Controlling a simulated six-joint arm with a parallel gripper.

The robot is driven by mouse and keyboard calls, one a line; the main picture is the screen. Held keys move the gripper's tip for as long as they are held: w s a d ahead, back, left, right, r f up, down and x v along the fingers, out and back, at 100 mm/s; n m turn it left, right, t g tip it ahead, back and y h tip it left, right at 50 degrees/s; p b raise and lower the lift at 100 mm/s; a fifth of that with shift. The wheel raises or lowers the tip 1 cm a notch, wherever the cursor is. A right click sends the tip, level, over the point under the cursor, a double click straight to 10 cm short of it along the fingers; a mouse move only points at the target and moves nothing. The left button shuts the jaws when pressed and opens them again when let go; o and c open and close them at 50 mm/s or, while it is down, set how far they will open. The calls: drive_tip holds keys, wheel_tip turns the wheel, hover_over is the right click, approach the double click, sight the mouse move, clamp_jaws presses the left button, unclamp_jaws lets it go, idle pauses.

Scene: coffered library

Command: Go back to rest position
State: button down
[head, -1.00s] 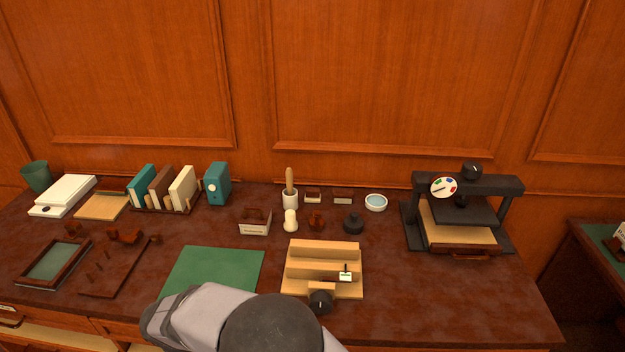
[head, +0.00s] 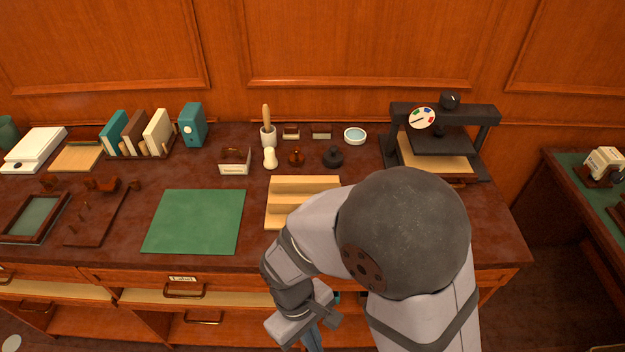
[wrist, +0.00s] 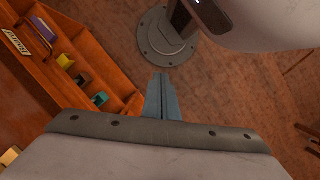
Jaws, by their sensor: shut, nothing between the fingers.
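My gripper (head: 314,340) is low in front of the desk's drawers in the head view, partly cut off by the bottom edge. In the wrist view its blue-grey fingers (wrist: 162,98) are together, with nothing between them. They point down over the floor (wrist: 245,95), beside my round base plate. My arm is folded in front of the desk's right half and hides part of the wooden stepped rack (head: 305,183).
The desk (head: 120,238) carries a green mat (head: 195,221), a row of books (head: 140,135) and a black press (head: 445,118). In the wrist view an open shelf (wrist: 100,65) with several small coloured items is left of the fingers. Floor right of them is mostly clear.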

drive_tip(key=w+d+r+m+t+y, duration=0.1)
drive_tip(key=w+d+r+m, duration=0.1)
drive_tip(key=d, duration=0.5)
drive_tip(key=w+d+r+m+t+y, duration=0.1)
drive_tip(key=w+d+r+m, duration=0.2)
drive_tip(key=d+r+m, duration=0.2)
drive_tip(key=shift+w+d+m, duration=0.3)
drive_tip(key=shift+d+m, duration=0.6)
drive_tip(key=shift+d, duration=0.4)
drive_tip(key=shift+r, duration=0.1)
